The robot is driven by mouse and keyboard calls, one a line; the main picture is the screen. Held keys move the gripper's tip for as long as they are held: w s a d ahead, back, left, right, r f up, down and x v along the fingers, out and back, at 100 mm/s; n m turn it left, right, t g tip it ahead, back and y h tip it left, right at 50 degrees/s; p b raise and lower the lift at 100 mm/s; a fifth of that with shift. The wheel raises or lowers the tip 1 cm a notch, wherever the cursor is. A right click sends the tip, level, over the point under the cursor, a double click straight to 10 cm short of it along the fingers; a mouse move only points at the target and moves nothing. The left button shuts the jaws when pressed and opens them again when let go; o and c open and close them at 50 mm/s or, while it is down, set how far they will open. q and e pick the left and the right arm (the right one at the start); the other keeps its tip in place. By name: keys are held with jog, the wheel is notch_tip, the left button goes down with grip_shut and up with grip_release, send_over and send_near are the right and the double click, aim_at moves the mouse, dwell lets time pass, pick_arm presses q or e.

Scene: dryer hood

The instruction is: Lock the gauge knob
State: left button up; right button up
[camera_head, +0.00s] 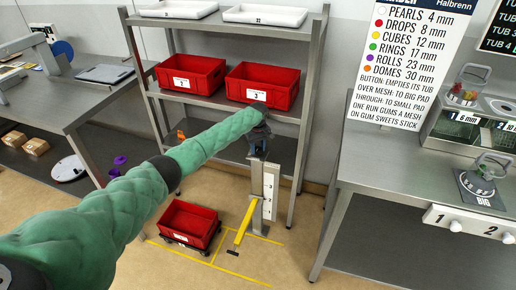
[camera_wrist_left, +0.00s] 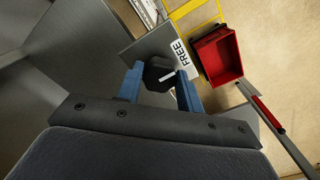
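The black gauge knob (camera_wrist_left: 158,73) sits on a grey plate (camera_wrist_left: 150,46) with a white FREE label (camera_wrist_left: 180,52). A short white mark on the knob points toward the FREE side. My left gripper (camera_wrist_left: 160,72) has one blue finger on each side of the knob, and both seem to touch it. In the head view my left gripper (camera_head: 258,145) is at the top of the gauge post, which has a white numbered scale (camera_head: 270,188); the knob is hidden there. My right gripper is not in view.
A metal shelf (camera_head: 215,105) with red bins is behind. A steel counter (camera_head: 400,170) is at right, a workbench (camera_head: 60,95) at left.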

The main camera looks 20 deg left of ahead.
pick_arm(q)
jog(key=shift+c, duration=1)
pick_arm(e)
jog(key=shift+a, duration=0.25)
pick_arm(q)
jog(key=shift+m, duration=0.3)
jog(key=m+p, duration=0.1)
jog(key=m, duration=0.4)
jog(key=shift+s+p, duration=0.1)
jog(key=shift+p, duration=0.3)
jog(key=m, duration=0.9)
jog(key=shift+a+p, duration=0.1)
jog(key=shift+p, duration=0.2)
jog(key=shift+m, duration=1.6)
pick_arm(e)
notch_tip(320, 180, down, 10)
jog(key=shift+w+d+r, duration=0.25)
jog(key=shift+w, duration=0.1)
